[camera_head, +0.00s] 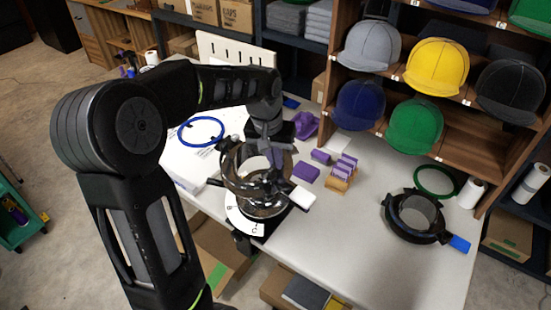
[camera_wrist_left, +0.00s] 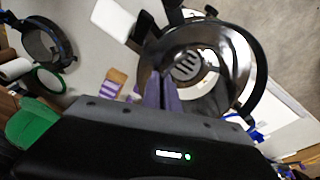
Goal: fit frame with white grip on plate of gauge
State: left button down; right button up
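The frame with the white grip is a dark, shiny round ring (camera_head: 233,180) near the table's front edge, its white grip (camera_head: 302,197) pointing right. In the left wrist view the ring (camera_wrist_left: 240,72) and white grip (camera_wrist_left: 112,20) also show. My left gripper (camera_head: 270,140) is above the ring's far side; its fingers (camera_wrist_left: 164,92) are close together at the rim and appear shut on it. The gauge (camera_head: 243,222) is under the ring, with a white lettered scale. The ring and my arm hide most of its plate, so I cannot tell whether the ring is seated.
A second frame (camera_head: 388,212) with a blue grip (camera_head: 459,243) lies at right beside a green ring (camera_head: 417,181). A blue ring (camera_head: 183,125) lies at left. Purple blocks (camera_head: 306,172) and a small wooden holder (camera_head: 339,184) stand behind. Cap shelves rise at the back. The front right table is clear.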

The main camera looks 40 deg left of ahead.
pick_arm(q)
jog(key=shift+w+f+b, duration=0.25)
jog(key=shift+f+b, duration=0.75)
jog(key=shift+f, duration=0.5)
jog(key=shift+w+f+b, duration=0.3)
jog(key=shift+f+b, duration=0.7)
jog(key=shift+f, duration=0.45)
jog(key=shift+w+f+b, duration=0.25)
jog(key=shift+f+b, duration=0.75)
jog(key=shift+f, duration=0.5)
jog(key=shift+f, duration=0.15)
jog(key=shift+f+b, duration=0.4)
jog(key=shift+w, duration=0.1)
jog(key=c, duration=1.6)
grip_release()
jog(key=shift+o, duration=0.2)
jog(key=shift+f, duration=0.1)
